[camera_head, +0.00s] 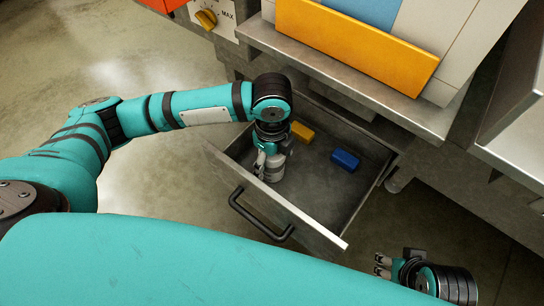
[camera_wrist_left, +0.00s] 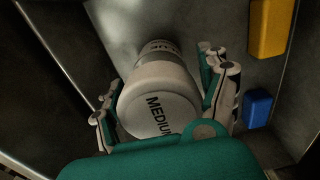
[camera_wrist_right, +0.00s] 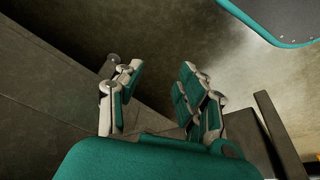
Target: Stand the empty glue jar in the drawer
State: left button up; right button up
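The glue jar (camera_head: 273,173) is pale with a grey band and stands, seemingly upright, inside the open drawer (camera_head: 319,205) near its left wall. In the left wrist view the jar (camera_wrist_left: 160,100) shows its wide end lettered MEDIUM. My left gripper (camera_head: 267,160) is down in the drawer with its fingers (camera_wrist_left: 160,78) on either side of the jar. They look slightly apart from it, though contact on the far sides is hard to see. My right gripper (camera_head: 382,265) is open and empty, low outside the drawer; its fingers (camera_wrist_right: 160,85) are well apart.
A yellow block (camera_head: 302,132) and a blue block (camera_head: 345,160) lie in the drawer towards the back. The drawer handle (camera_head: 262,218) sticks out in front. A metal ledge (camera_head: 340,78) overhangs the drawer's rear. Free drawer floor lies right of the jar.

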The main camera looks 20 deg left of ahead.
pick_arm(q)
jog(key=shift+r, duration=0.1)
pick_arm(e)
jog(key=shift+f, duration=0.1)
pick_arm(q)
notch_tip(320, 180, up, 4)
jog(key=shift+r+p, duration=0.1)
jog(key=shift+p, duration=0.7)
notch_tip(320, 180, up, 8)
jog(key=shift+f+p, duration=0.1)
jog(key=shift+p, duration=1.15)
pick_arm(e)
jog(key=s+x, duration=0.1)
jog(key=x, duration=0.8)
jog(key=shift+f+g, duration=0.3)
jog(key=shift+f, duration=0.25)
pick_arm(q)
jog(key=shift+s, duration=0.1)
pick_arm(e)
jog(key=shift+s+a, duration=0.1)
jog(key=shift+s, duration=0.15)
